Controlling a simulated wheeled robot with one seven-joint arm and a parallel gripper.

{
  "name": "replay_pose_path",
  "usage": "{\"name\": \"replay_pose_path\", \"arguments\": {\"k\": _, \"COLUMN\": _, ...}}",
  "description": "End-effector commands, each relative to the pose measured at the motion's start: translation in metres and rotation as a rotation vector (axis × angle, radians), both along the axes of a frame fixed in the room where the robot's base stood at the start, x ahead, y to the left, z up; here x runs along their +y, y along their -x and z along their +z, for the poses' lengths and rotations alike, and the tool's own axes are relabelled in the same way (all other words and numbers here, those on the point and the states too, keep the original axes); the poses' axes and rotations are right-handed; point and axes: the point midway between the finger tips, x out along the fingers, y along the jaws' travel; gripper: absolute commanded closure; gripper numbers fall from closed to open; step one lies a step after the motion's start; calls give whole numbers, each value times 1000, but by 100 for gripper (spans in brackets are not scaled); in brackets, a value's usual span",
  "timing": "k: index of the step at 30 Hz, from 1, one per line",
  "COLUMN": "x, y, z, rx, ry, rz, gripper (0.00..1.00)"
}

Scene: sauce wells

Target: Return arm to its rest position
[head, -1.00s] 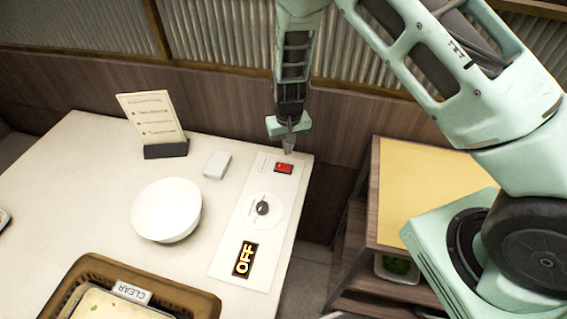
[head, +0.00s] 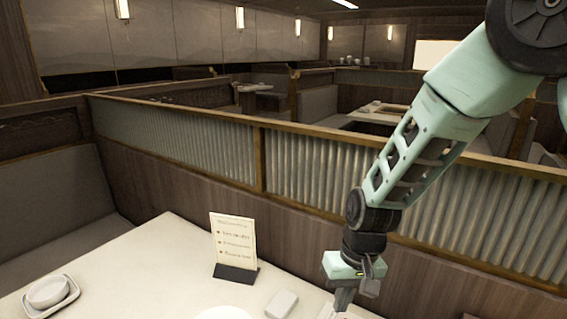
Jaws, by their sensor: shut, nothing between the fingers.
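My gripper (head: 343,299) hangs at the lower right in the head view, above the far right corner of the white table (head: 130,262). Its fingers point down and are shut with nothing seen in them. My arm slopes down to it from the upper right. The part of the table below the fingers is mostly cut off by the bottom edge, so the control panel's switch and dial are out of view.
A menu card (head: 233,240) stands on the table in a dark base. A small white block (head: 281,303) lies to its right. A white bowl (head: 48,291) sits on a dish at the left. A corrugated partition (head: 318,187) runs behind the table.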

Motion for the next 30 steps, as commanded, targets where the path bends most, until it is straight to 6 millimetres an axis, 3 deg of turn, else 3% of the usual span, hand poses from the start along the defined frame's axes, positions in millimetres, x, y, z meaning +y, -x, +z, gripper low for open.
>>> {"name": "replay_pose_path", "arguments": {"k": 1, "x": 6, "y": 17, "z": 20, "rx": -7, "ry": -15, "rz": 42, "gripper": 100}}
{"name": "replay_pose_path", "arguments": {"k": 6, "x": 14, "y": 79, "z": 71, "rx": -24, "ry": -25, "rz": 191, "gripper": 100}}
{"name": "replay_pose_path", "arguments": {"k": 10, "x": 9, "y": 127, "z": 99, "rx": -50, "ry": -5, "rz": 308, "gripper": 100}}
{"name": "replay_pose_path", "arguments": {"k": 15, "x": -7, "y": 175, "z": 118, "rx": -90, "ry": 46, "rz": 429, "gripper": 100}}
{"name": "replay_pose_path", "arguments": {"k": 21, "x": -21, "y": 200, "z": 124, "rx": -115, "ry": 88, "rz": 495, "gripper": 100}}
{"name": "replay_pose_path", "arguments": {"k": 30, "x": -23, "y": 202, "z": 125, "rx": -117, "ry": 93, "rz": 501, "gripper": 100}}
